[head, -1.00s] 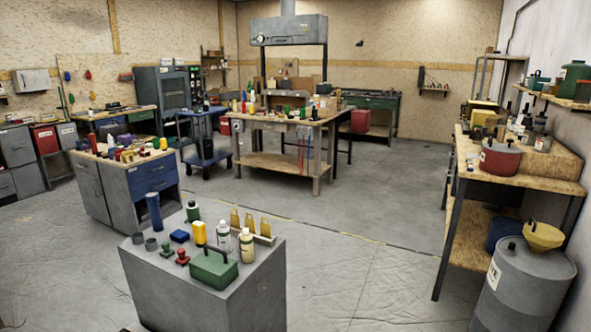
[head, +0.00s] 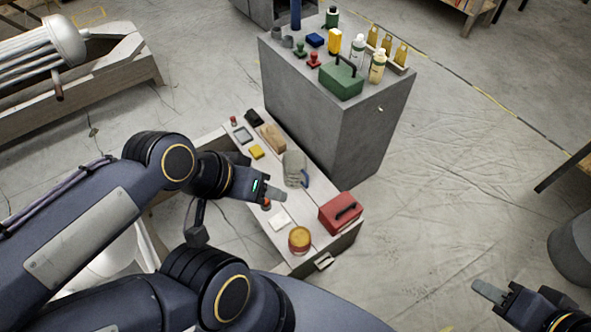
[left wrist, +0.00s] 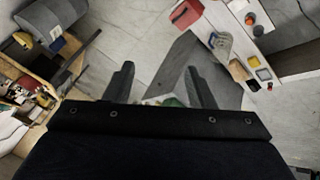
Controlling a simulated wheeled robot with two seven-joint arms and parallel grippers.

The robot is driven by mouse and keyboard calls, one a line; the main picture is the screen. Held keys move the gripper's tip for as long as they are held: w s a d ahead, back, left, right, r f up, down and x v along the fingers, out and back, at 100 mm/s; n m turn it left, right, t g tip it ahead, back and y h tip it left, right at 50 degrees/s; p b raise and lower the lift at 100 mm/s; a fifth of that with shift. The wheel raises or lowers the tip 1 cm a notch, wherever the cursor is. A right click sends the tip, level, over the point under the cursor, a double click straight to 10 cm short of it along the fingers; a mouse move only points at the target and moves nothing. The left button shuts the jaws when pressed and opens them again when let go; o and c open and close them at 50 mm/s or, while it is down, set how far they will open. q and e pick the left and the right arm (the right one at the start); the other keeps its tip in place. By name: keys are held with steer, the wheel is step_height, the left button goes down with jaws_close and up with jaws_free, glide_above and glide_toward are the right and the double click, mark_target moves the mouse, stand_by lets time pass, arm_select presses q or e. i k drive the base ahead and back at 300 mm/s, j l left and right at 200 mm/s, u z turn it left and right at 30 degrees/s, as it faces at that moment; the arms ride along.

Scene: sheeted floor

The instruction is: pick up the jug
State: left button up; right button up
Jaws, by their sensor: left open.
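The jug (head: 294,168) is grey and see-through with a blue handle. It stands on a low white-topped bench (head: 318,236), in the middle of the head view. In the left wrist view the jug (left wrist: 221,44) shows at the upper right, outside the fingers. My left gripper (head: 276,194) is over the bench in the head view, nearer to me than the jug and apart from it. In the left wrist view its two fingers (left wrist: 161,90) are spread with nothing held. My right gripper (head: 489,292) is at the lower right, far from the jug; its opening is unclear.
On the bench, a red box (head: 340,213) and an amber-lidded jar (head: 299,240) stand near the jug. A yellow block (head: 256,152) and a wooden brush (head: 272,138) lie farther back. A grey cabinet (head: 330,120) with bottles stands behind.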

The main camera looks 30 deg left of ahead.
mark_target(294, 163)
steer(key=i+l, duration=0.15)
steer(key=i+l+u, duration=0.2)
steer(key=u, duration=0.3)
steer(key=i+l+u, duration=0.1)
steer(key=l+u, duration=0.35)
steer(key=u, duration=1.6)
